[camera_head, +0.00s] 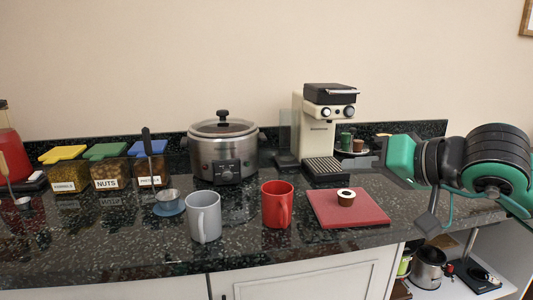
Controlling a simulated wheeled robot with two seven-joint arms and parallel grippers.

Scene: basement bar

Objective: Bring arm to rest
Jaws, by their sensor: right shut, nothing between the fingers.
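My right arm (500,160), with black ringed and green links, comes in at the right edge, above the right end of the counter. My left arm and left gripper are not in view.
On the dark counter (110,250) stand a grey mug (204,218), a red mug (276,206), a slow cooker (223,150), a coffee machine (322,130) and several labelled jars (109,172). A brown cup (346,198) sits on the board. Below the arm, an open shelf holds a pot (428,268).

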